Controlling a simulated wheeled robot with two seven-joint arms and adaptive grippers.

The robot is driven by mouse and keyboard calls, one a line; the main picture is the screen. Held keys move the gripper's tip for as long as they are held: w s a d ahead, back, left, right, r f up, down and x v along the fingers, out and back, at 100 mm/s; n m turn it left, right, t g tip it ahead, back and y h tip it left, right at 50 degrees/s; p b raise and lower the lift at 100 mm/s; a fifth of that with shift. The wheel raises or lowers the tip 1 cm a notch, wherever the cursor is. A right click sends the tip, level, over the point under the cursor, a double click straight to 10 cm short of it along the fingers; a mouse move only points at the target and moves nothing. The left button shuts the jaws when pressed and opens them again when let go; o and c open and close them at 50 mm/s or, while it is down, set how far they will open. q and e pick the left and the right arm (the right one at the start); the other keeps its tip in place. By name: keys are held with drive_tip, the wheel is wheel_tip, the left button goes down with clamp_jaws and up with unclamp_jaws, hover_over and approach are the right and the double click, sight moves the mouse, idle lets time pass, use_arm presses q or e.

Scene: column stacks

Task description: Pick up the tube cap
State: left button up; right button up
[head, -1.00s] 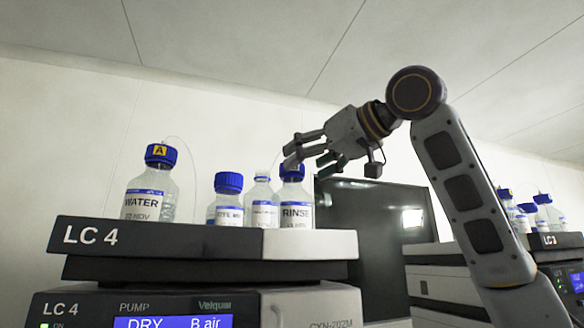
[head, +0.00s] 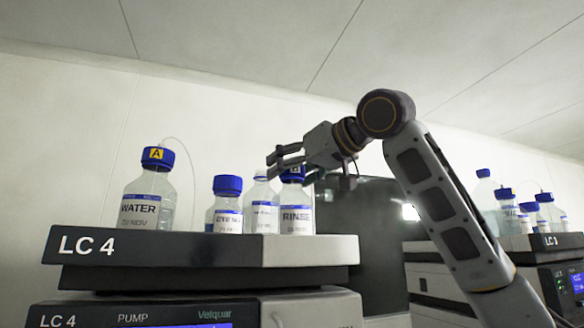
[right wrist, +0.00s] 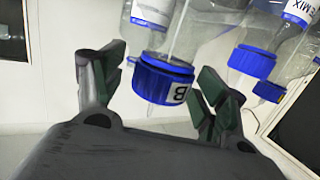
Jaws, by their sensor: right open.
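The blue tube cap marked B (head: 295,172) sits upright on the clear RINSE bottle (head: 297,214), on top of the LC 4 unit. In the right wrist view the tube cap (right wrist: 163,82) appears upside down, with a thin tube running along the bottle. My right gripper (head: 283,166) is at the cap's height. Its fingers (right wrist: 163,77) are open, one on each side of the cap, with visible gaps, so it seems not gripped. The gripper partly covers the cap in the head view. My left gripper is not in view.
A WATER bottle (head: 149,200) with a cap marked A stands at left. Between are a smaller blue-capped bottle (head: 226,205) and another bottle (head: 261,205) close beside RINSE. The LC 4 top ledge (head: 190,248) holds them. A dark screen (head: 365,230) stands behind; more bottles are at right.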

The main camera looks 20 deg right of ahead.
idle(0.4)
drive_tip(key=c, duration=0.9)
drive_tip(key=shift+r, duration=0.15)
drive_tip(key=shift+r, duration=4.85)
drive_tip(key=shift+s+r, duration=0.15)
